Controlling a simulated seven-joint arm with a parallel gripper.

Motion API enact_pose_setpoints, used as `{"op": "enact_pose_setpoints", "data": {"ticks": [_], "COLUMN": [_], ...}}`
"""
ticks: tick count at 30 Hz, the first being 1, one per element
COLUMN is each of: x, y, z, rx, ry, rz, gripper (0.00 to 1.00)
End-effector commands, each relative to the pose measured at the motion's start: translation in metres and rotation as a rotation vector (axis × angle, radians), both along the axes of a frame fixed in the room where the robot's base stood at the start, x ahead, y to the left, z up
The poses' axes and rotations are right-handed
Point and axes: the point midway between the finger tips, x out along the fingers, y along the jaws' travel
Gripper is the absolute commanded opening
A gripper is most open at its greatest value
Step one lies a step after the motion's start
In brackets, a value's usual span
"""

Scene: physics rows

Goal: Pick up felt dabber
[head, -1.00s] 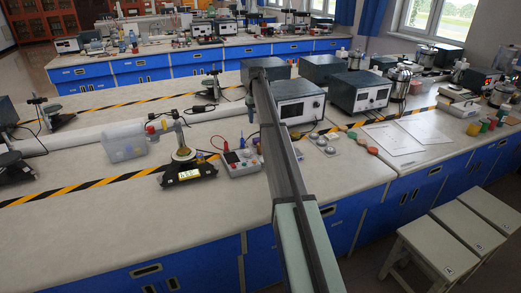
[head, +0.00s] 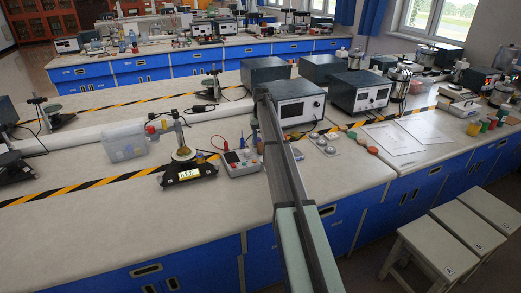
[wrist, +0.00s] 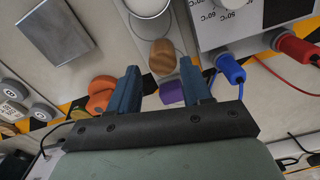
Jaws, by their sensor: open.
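In the wrist view, my gripper (wrist: 160,67) is open, with two blue fingers pointing at the bench. A brown wood-grained knob (wrist: 163,57) shows between the fingertips, and a small purple piece (wrist: 172,92) shows nearer the palm. The knob may be the felt dabber's handle; I cannot tell whether it joins the purple piece. No finger clearly touches either one. An orange rounded object (wrist: 102,92) lies left of the left finger. In the head view, my arm hides most of the gripper and this spot on the bench.
A box with blue (wrist: 230,68) and red (wrist: 290,45) plugs is close at right in the wrist view. A round white-rimmed dish (wrist: 148,6) and a grey metal block (wrist: 52,42) lie beyond.

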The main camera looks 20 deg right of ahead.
Motion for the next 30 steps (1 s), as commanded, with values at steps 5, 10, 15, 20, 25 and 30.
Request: {"op": "enact_pose_setpoints", "data": {"ticks": [5, 10, 15, 20, 25, 30], "x": [-0.001, -0.003, -0.004, -0.004, -0.004, -0.004], "y": [0.001, 0.003, 0.004, 0.004, 0.004, 0.004], "z": [-0.008, -0.025, -0.047, -0.057, -0.056, -0.056], "rx": [0.000, 0.000, 0.000, 0.000, 0.000, 0.000], "ry": [-0.001, 0.001, -0.001, -0.002, -0.002, -0.002], "rz": [0.000, 0.000, 0.001, 0.002, 0.002, 0.002], "gripper": [0.49, 0.49, 0.49, 0.49, 0.49, 0.33]}}
